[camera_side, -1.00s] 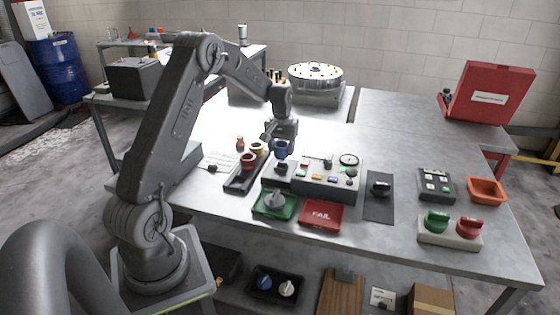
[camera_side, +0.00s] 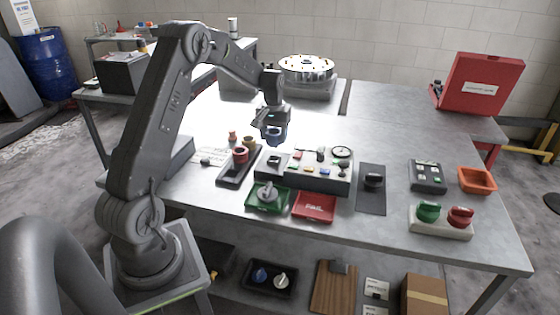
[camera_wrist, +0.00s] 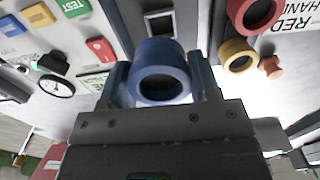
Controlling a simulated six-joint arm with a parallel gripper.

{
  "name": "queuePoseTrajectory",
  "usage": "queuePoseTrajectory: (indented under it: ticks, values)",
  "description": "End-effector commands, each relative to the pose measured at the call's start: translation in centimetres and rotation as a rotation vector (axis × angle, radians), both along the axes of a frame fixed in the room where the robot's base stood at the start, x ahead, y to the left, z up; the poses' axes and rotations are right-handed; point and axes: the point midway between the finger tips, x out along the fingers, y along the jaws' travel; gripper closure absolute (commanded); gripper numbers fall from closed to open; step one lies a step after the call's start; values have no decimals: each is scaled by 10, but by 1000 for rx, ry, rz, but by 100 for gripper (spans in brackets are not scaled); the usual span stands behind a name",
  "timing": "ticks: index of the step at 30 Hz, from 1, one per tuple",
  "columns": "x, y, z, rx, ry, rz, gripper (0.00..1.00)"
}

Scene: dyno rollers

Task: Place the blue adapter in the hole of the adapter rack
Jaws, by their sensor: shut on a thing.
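The blue adapter (camera_side: 276,136) is a ring-shaped piece. It hangs in my gripper (camera_side: 272,124) above the back left end of the grey control panel, clear of the table. In the wrist view the blue adapter (camera_wrist: 160,72) sits between the two blue-grey fingers of my gripper (camera_wrist: 162,84), its round opening facing the camera. The likely adapter rack (camera_side: 231,179) is the long dark tray left of the panel. It carries a red adapter (camera_side: 240,154) and a yellow adapter (camera_side: 249,142); both also show at the wrist view's upper right. I cannot make out its free hole.
The control panel (camera_side: 315,178) with buttons and a gauge stands right of the rack. A green tray (camera_side: 255,205) with a grey part and a red FAIL tray (camera_side: 314,206) lie in front. A small orange peg (camera_side: 233,136) stands behind the rack.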

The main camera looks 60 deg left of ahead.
Motion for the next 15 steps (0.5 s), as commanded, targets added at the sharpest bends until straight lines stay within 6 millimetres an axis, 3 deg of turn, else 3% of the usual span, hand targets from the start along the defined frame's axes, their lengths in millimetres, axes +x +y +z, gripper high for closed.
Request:
queuePoseTrajectory:
  ticks: [5, 10, 15]
  values:
    - [15, -41, 13, 2, -3, -160, 78]
    - [29, -120, 37, 2, -3, -472, 78]
    - [29, -197, 58, 1, -2, -787, 78]
